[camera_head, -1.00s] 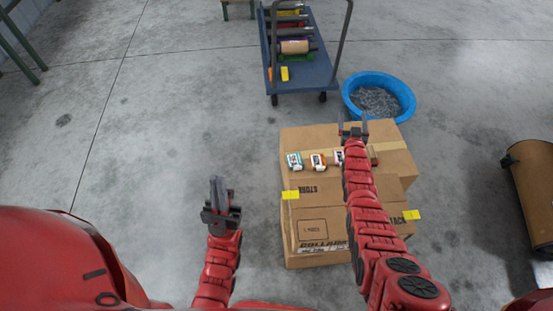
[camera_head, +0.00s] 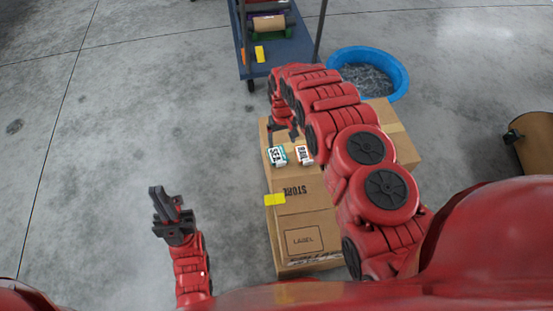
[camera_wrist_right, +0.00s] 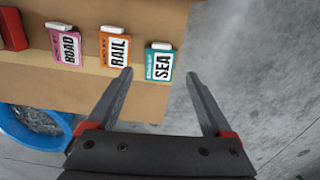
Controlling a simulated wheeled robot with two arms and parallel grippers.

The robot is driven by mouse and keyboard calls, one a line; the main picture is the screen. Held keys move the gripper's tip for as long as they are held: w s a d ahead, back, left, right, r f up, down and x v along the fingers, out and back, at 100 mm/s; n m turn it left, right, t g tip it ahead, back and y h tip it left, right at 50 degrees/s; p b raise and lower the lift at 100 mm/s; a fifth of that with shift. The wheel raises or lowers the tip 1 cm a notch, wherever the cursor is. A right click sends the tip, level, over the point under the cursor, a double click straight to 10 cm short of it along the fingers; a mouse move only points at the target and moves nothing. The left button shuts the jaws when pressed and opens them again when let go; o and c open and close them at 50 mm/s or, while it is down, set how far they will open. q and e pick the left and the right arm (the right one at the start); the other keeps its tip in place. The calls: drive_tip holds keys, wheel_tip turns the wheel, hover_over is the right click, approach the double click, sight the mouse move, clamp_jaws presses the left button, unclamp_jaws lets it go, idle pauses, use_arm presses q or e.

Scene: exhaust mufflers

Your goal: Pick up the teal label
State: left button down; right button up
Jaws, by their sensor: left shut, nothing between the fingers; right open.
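The teal label (camera_head: 277,155), a small teal and white card reading SEA, lies on top of the cardboard box (camera_head: 300,190) near its left edge. In the right wrist view the teal label (camera_wrist_right: 159,63) is just beyond the fingertips, between their lines. My right gripper (camera_wrist_right: 159,75) is open and empty, and the label is not between its fingers. In the head view my right gripper (camera_head: 284,135) is over the box close to the label, partly hidden by its arm. My left gripper (camera_head: 163,190) is shut and empty over the floor at left.
An orange label (camera_wrist_right: 115,48) reading RAIL lies beside the teal one, then a pink label (camera_wrist_right: 67,46) reading ROAD and a red item (camera_wrist_right: 12,30). A blue tub (camera_head: 385,66) and a blue cart (camera_head: 285,52) stand behind the box. Floor at left is clear.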

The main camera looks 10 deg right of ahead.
drive_tip(key=b, duration=0.2)
hover_over(281, 165)
wheel_tip(281, 165, down, 8)
drive_tip(key=shift+w+d+r, duration=0.1)
drive_tip(key=shift+w+r, duration=0.05)
drive_tip(key=shift+r, duration=0.05)
drive_tip(key=shift+f+b, duration=0.75)
drive_tip(key=shift+f, duration=0.1)
wheel_tip(281, 165, down, 5)
drive_tip(key=b, duration=0.4)
drive_tip(key=shift+r, duration=0.1)
drive_tip(key=shift+s+r, duration=0.2)
clamp_jaws()
